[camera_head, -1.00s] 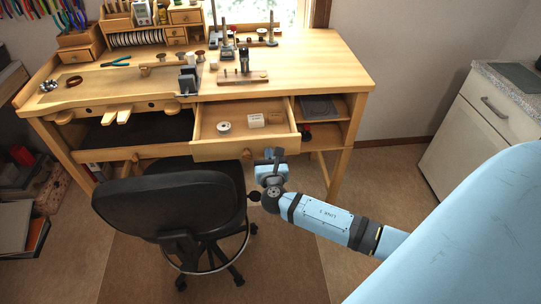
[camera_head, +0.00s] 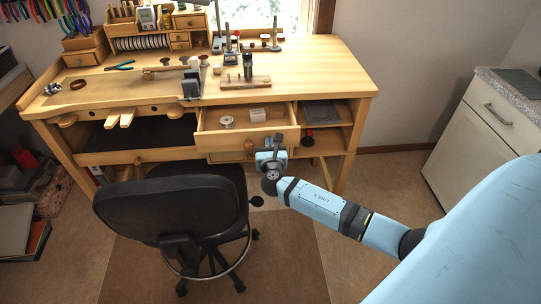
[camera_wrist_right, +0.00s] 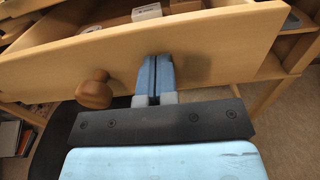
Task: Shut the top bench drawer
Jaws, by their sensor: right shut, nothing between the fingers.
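The top bench drawer (camera_head: 232,140) is partly open under the wooden bench top. A pale roll and a small pale box lie inside it. My right gripper (camera_head: 276,141) is shut and empty at the right part of the drawer's front. In the right wrist view its closed fingertips (camera_wrist_right: 155,62) are at the drawer front (camera_wrist_right: 215,48), right of the round wooden knob (camera_wrist_right: 95,91). They look to be touching the panel or very close to it. The left gripper is not in view.
A black chair (camera_head: 168,208) stands in front of the bench, left of my right arm. Tools stand on the bench top (camera_head: 310,68). Open shelves (camera_head: 325,138) are right of the drawer. A white cabinet (camera_head: 480,135) stands at the right.

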